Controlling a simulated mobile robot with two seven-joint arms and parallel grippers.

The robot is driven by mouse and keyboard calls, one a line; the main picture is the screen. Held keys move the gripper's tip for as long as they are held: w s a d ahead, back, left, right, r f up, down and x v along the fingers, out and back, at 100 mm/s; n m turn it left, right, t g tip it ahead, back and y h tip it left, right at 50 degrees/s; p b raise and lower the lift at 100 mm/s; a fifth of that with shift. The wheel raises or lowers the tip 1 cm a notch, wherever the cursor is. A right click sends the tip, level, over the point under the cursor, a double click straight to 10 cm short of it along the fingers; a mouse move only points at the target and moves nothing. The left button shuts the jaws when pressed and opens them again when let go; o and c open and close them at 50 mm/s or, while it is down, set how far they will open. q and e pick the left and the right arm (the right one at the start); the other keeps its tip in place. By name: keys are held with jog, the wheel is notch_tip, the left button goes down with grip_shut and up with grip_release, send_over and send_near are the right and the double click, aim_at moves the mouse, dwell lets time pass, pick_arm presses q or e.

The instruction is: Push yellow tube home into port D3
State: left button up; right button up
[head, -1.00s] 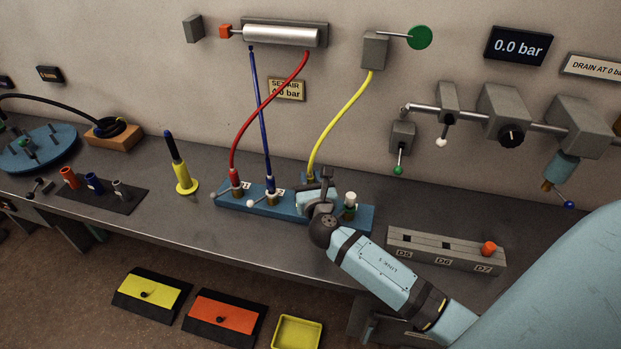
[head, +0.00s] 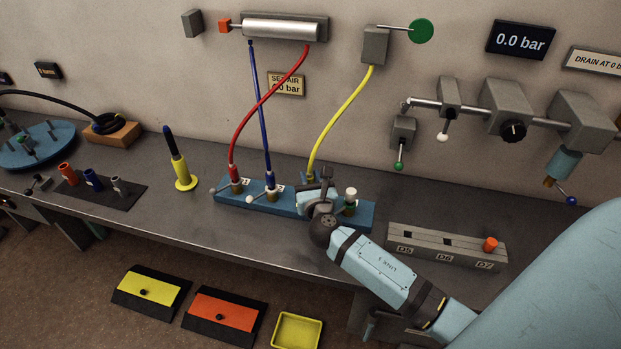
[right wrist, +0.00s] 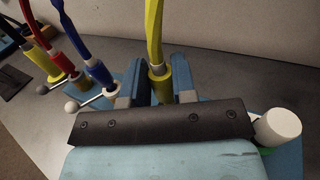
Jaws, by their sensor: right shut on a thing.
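The yellow tube (head: 340,112) hangs from a grey wall block and curves down to the blue port block (head: 366,217) on the bench. My right gripper (head: 316,182) is over the middle of that block. In the right wrist view its two dark blue fingers (right wrist: 158,84) are shut on the yellow tube's lower end fitting (right wrist: 157,90). The tube stands nearly upright there. My gripper hides the port beneath it and its label, so I cannot tell how deep the end sits. My left gripper is not in view.
The red tube (head: 237,130) and blue tube (head: 260,120) stand in ports to the left, with small ball-ended levers beside them. A white cap (head: 351,192) stands close on the right. A grey block (head: 446,251) lies further right.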

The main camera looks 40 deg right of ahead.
jog(key=shift+f, duration=0.5)
jog(key=o, duration=1)
jog(key=shift+s+a+f+b, duration=0.1)
jog(key=shift+s+a+b, duration=0.2)
jog(key=shift+s, duration=0.25)
jog(key=b+v, duration=0.1)
jog(key=v, duration=1.1)
jog(key=shift+s+r+b, duration=0.25)
jog(key=shift+b, duration=0.05)
